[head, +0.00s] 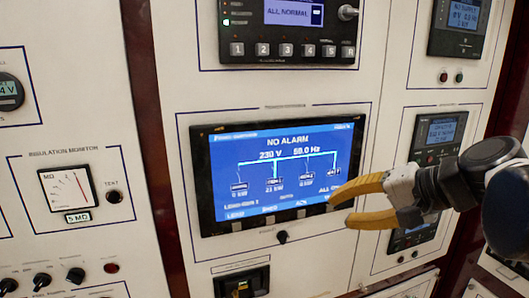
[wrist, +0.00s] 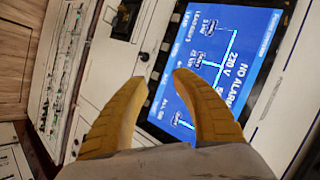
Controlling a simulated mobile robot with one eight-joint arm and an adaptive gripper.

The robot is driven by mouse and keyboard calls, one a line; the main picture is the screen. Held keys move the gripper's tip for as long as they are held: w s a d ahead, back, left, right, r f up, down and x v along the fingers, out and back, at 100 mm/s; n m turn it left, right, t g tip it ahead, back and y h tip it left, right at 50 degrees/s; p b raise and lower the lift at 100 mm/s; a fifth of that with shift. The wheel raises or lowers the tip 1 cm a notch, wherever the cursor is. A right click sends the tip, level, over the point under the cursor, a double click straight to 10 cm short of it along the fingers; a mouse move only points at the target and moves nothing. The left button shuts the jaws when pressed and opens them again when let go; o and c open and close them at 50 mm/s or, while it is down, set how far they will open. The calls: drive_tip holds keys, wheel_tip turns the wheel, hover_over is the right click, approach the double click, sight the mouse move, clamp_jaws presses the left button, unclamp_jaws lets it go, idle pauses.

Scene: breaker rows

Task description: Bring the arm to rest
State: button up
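My gripper (head: 334,209) has yellow fingers and reaches in from the right in the head view. Its fingertips are apart with nothing between them. They are in front of the lower right corner of a blue display screen (head: 270,170) that reads "NO ALARM". Whether the fingers touch the panel cannot be told. In the wrist view my gripper (wrist: 160,80) also shows open and empty, with the tilted screen (wrist: 225,65) behind its right finger. My dark arm links fill the right side of the head view.
An upper unit (head: 290,30) with numbered buttons reads "ALL NORMAL". A small black knob (head: 282,237) sits below the screen. An insulation monitor dial (head: 68,190) is at left. Meters (head: 438,132) line the right panel, near my arm. Dark red posts divide the panels.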

drive_tip(key=s+d+f+n+h+b, duration=0.1)
drive_tip(key=s+f+b, duration=0.3)
drive_tip(key=f, duration=0.9)
drive_tip(key=s+d+f+n+h+b, duration=0.1)
drive_tip(key=s+f+n+h+b, duration=0.2)
drive_tip(key=f+b, duration=0.4)
drive_tip(key=s+f+n+g+h+b, duration=0.1)
drive_tip(key=s+f+b, duration=0.4)
drive_tip(key=f, duration=1.3)
drive_tip(key=shift+d+f+n+h+b, duration=0.4)
drive_tip(key=shift+n+h+b, duration=0.2)
drive_tip(key=shift+h, duration=0.5)
drive_tip(key=shift+s, duration=0.1)
